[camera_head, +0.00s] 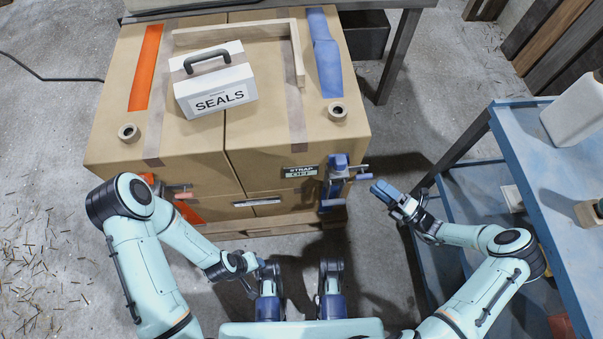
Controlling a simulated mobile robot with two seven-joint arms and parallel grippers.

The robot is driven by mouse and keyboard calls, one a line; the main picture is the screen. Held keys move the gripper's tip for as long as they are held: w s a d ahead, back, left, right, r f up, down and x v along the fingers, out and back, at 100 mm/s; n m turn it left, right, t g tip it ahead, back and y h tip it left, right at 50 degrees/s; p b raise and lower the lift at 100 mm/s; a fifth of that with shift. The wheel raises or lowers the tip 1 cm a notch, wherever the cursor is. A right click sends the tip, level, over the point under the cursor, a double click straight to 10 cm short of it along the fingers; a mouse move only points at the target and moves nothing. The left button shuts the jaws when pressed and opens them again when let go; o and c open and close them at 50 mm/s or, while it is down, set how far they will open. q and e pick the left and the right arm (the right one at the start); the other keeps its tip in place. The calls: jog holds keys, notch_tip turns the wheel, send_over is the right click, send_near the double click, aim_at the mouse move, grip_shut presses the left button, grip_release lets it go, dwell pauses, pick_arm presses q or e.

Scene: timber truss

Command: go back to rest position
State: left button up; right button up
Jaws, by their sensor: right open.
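My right gripper (385,193) is open, with blue fingers, in the gap between the carton stack and the blue shelf. It is apart from the blue ratchet buckle (338,180) on the stack's front right. My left gripper (255,264) is low in front of the stack, near the middle of the picture. Its fingers are too small and overlapped to tell their opening, and I see nothing clearly held in it.
The cartons (200,155) stand on a wooden pallet (270,226). A white SEALS case (213,80) lies on top, between an orange strap (146,68) and a blue strap (325,55). A blue shelf (550,160) stands close at right. Floor at left is open.

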jog(key=shift+s+d+f, duration=0.1)
jog(key=shift+s+d, duration=0.2)
jog(key=shift+d, duration=0.05)
dwell(0.3)
